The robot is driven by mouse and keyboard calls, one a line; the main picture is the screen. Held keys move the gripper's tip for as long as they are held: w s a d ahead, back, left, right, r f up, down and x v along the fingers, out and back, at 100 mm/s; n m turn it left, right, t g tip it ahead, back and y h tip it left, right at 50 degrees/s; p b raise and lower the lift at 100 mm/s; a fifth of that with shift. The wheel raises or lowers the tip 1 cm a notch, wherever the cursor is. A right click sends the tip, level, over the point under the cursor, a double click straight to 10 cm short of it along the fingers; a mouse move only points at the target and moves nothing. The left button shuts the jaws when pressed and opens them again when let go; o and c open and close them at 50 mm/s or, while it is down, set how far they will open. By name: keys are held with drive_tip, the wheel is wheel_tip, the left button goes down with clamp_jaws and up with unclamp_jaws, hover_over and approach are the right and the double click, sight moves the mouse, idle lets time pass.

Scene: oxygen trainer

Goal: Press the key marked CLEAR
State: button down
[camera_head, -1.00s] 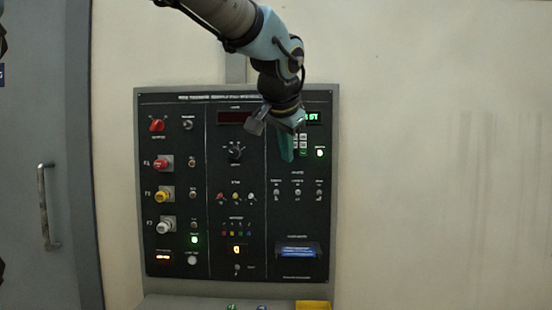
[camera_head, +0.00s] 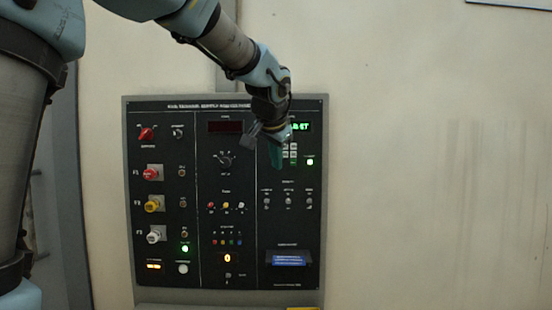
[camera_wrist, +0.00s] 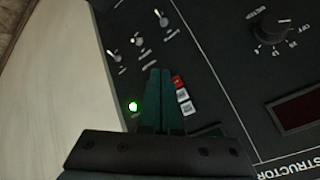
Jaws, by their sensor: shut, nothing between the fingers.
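The small keypad (camera_head: 290,152) is at the upper right of the black panel, below a green-lit display (camera_head: 300,127). My gripper (camera_head: 276,165) is in front of the keypad's left side and hides part of it. In the wrist view my two dark green fingers (camera_wrist: 161,72) lie side by side, shut and empty. Just right of them show a red key (camera_wrist: 178,82) and white keys (camera_wrist: 183,96). The key markings are too small to read, so I cannot tell which is CLEAR. I cannot tell whether the fingertips touch the panel.
A green lamp (camera_head: 310,162) glows right of the keypad. Several toggle switches (camera_head: 288,200) sit below it, and a rotary knob (camera_head: 225,159) is to the left. A dark red display (camera_head: 226,127) is above the knob. Plain wall (camera_head: 430,160) is clear on the right.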

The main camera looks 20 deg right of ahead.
drive_tip(key=shift+w+d, duration=0.35)
drive_tip(key=shift+w, duration=0.4)
idle(1.6)
drive_tip(key=shift+w+d+p, duration=0.15)
drive_tip(key=shift+w+p, duration=0.2)
drive_tip(key=shift+w+d, duration=0.15)
drive_tip(key=shift+w, duration=0.15)
idle(0.5)
drive_tip(key=shift+s, duration=0.15)
drive_tip(key=shift+s+a+b, duration=0.3)
drive_tip(key=shift+s, duration=0.25)
idle(0.3)
drive_tip(key=shift+s+a+b, duration=0.35)
drive_tip(key=shift+s+b, duration=0.05)
drive_tip(key=shift+s, duration=0.35)
drive_tip(key=shift+s+a+b, duration=0.4)
drive_tip(key=shift+s, duration=0.35)
drive_tip(key=shift+s+a+b, duration=0.35)
drive_tip(key=shift+s+b, duration=0.05)
drive_tip(key=shift+s, duration=0.35)
